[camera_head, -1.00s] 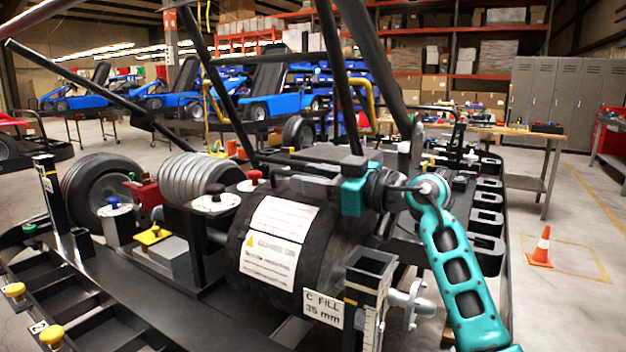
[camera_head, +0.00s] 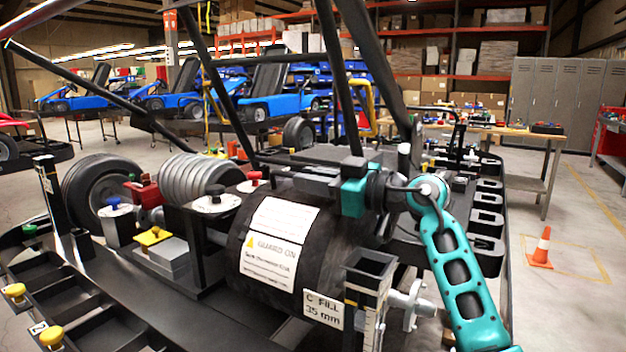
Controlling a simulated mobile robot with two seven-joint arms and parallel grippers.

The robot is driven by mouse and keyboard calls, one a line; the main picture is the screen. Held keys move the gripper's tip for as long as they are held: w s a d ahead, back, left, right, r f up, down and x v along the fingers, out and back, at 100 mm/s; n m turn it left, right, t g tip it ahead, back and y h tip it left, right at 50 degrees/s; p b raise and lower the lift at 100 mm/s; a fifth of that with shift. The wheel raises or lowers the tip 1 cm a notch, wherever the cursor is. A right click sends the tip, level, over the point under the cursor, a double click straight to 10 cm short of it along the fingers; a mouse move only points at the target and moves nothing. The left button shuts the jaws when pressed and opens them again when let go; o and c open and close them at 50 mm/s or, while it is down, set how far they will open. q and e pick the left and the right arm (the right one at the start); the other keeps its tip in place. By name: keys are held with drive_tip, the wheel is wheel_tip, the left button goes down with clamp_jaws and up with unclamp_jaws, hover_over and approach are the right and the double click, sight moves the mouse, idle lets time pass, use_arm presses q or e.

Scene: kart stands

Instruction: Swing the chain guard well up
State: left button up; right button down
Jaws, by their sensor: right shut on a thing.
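The chain guard (camera_head: 255,285) appears to be the broad black curved cover in the middle of the stand, with a white label (camera_head: 270,250) reading "GUARD ON" on its front. My right gripper (camera_head: 308,172) reaches in from the right on its teal arm and lies at the top of this cover. It is shut on the guard's upper part; the exact contact between the fingers is hard to see. The guard looks down over what lies behind it, which is hidden. My left gripper is not in view.
A ribbed grey cylinder (camera_head: 190,177) and a tyre (camera_head: 100,190) stand left. Black frame tubes (camera_head: 215,85) slant overhead. Floor near the orange cone (camera_head: 541,250) is clear.

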drive_tip(key=shift+w+d+r+m+p, duration=0.25)
drive_tip(key=shift+r+p, duration=0.3)
drive_tip(key=shift+p, duration=0.6)
drive_tip(key=shift+w+d+r+m+p, duration=0.2)
drive_tip(key=shift+w+r+p, duration=0.25)
drive_tip(key=shift+p, duration=0.65)
drive_tip(key=shift+w+d+r+p, duration=0.1)
drive_tip(key=shift+d+r+p, duration=0.1)
drive_tip(key=shift+p, duration=0.4)
drive_tip(key=w+r+m+p, duration=0.1)
drive_tip(key=p, duration=0.1)
drive_tip(key=w+d+r+m+p, duration=0.1)
drive_tip(key=p, duration=0.2)
drive_tip(key=shift+w+d, duration=0.15)
drive_tip(key=shift+d, duration=0.1)
drive_tip(key=shift+w+d+r+m, duration=0.1)
drive_tip(key=shift+w+d+m, duration=0.35)
drive_tip(key=shift+w+d, duration=0.25)
drive_tip(key=shift+w+d+r, duration=0.1)
drive_tip(key=shift+w+r, duration=0.05)
drive_tip(key=shift+w, duration=0.25)
